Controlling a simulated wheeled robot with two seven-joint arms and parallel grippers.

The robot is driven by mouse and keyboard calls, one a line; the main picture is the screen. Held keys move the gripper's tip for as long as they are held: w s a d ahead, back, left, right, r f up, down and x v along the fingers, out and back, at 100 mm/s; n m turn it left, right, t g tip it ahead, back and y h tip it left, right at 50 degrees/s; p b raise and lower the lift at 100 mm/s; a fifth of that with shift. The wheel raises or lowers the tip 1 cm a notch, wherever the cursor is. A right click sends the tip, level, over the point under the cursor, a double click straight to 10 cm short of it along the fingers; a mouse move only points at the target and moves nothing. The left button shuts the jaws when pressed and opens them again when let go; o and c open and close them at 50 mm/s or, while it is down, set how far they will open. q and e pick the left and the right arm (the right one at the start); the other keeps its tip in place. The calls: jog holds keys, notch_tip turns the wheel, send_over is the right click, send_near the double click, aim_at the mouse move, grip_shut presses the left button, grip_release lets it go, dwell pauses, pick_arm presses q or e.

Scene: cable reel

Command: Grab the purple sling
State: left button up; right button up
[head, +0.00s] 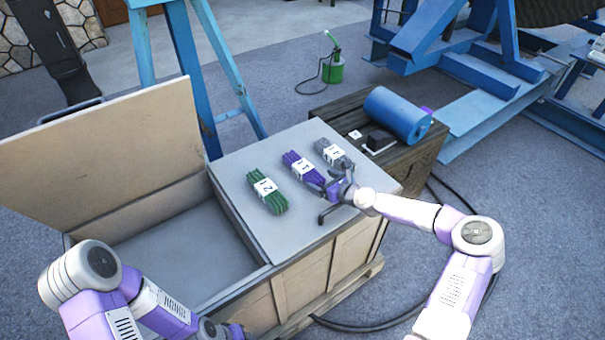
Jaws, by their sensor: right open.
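The purple sling (292,158) is a folded bundle with a white label. It lies on the closed grey part of the crate lid, between the green sling (280,205) and the grey sling (346,163). My right gripper (323,195) is open at the near end of the purple sling, its fingers spread around or just above that end. I cannot tell whether they touch it. The gripper hides part of this end. My left arm comes in at the lower left, and its gripper is not in view.
The wooden crate (300,287) has an open compartment on the left with a raised lid (110,150). A dark wooden box (420,160) behind right carries a blue cylinder (397,115) and small items. Blue steel frames stand behind. A black cable lies on the floor.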

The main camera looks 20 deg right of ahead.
aim_at(310, 173)
jog(key=b+x, duration=0.1)
jog(key=x, duration=0.2)
jog(key=b+x, duration=0.1)
jog(key=x, duration=0.3)
jog(key=shift+w+d+r, duration=0.15)
jog(key=shift+w, duration=0.2)
